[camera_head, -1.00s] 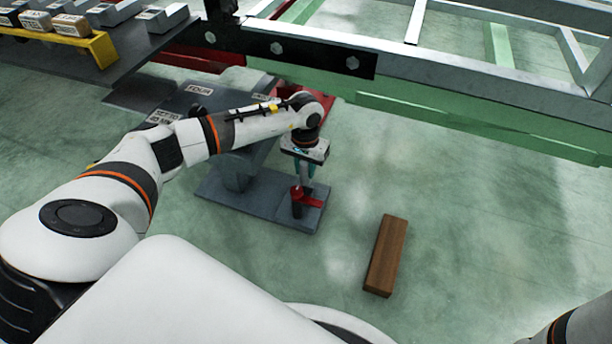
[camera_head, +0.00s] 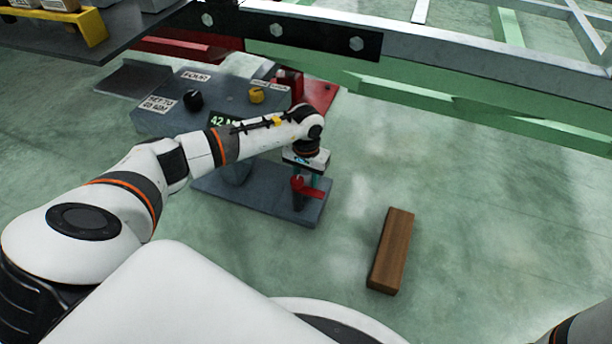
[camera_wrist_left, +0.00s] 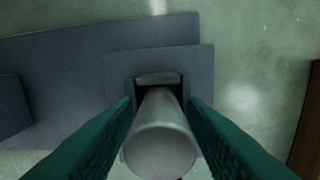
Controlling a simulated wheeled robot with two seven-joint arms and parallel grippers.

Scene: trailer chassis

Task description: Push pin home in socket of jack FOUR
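Jack FOUR (camera_head: 190,120) is a grey housing with a "FOUR" label, knobs and a partly hidden green display. Its grey foot plate (camera_head: 255,200) lies on the floor. A dark socket (camera_head: 298,201) with a red part (camera_head: 307,188) stands at the plate's right end. My left gripper (camera_head: 303,180) points down over the socket. In the left wrist view, the grey round pin (camera_wrist_left: 160,140) is between the green fingers, with narrow gaps seeming to show at both sides. Its far end meets the dark square socket opening (camera_wrist_left: 158,80); the depth is hidden. My right gripper is out of view.
A brown wooden block (camera_head: 391,250) lies on the floor right of the foot plate. The trailer's green and grey rails (camera_head: 450,100) cross the back. A dark shelf with a yellow bracket (camera_head: 95,28) is at upper left. Floor around the block is clear.

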